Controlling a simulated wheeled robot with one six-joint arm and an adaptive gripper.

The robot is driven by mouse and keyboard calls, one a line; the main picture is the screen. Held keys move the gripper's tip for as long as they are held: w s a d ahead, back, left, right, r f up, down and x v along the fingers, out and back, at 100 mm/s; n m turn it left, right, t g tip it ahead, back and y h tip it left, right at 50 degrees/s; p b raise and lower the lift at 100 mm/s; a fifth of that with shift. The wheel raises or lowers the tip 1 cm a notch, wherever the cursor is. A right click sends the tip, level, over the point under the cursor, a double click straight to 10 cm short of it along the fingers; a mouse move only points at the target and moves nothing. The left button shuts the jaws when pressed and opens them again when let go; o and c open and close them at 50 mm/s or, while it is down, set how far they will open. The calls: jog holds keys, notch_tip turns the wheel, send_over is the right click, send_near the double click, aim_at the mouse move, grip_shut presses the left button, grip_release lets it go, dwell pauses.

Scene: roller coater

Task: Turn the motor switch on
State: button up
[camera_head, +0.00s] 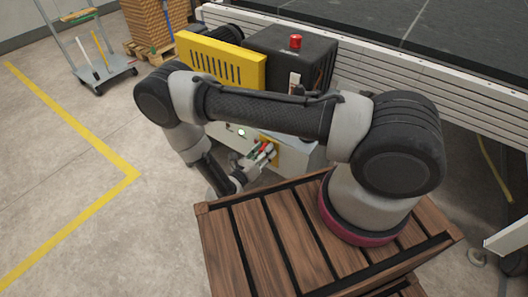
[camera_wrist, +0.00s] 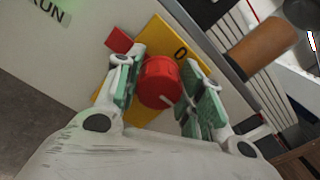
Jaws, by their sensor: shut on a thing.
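The motor switch is a red round knob (camera_wrist: 158,84) on a yellow plate (camera_wrist: 160,32) marked "0". The knob has a white line that points to the lower right in the wrist view. My gripper (camera_wrist: 160,88) is shut on the knob, with one green-padded finger on each side of it. In the head view my gripper (camera_head: 264,153) is at the yellow plate (camera_head: 276,160) on the low front of the machine, and the knob is mostly hidden there by the fingers.
A red square (camera_wrist: 119,40) sits beside the plate, and a "RUN" label (camera_wrist: 48,9) is at the upper left. A brown cylinder (camera_wrist: 263,46) is to the right. A black box with a red button (camera_head: 295,41) and a yellow vented guard (camera_head: 222,62) stand above.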

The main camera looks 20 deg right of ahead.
jog(key=o, duration=1)
jog(key=shift+r, duration=0.1)
notch_tip(320, 180, up, 10)
jog(key=shift+f, duration=0.1)
jog(key=shift+a, duration=0.1)
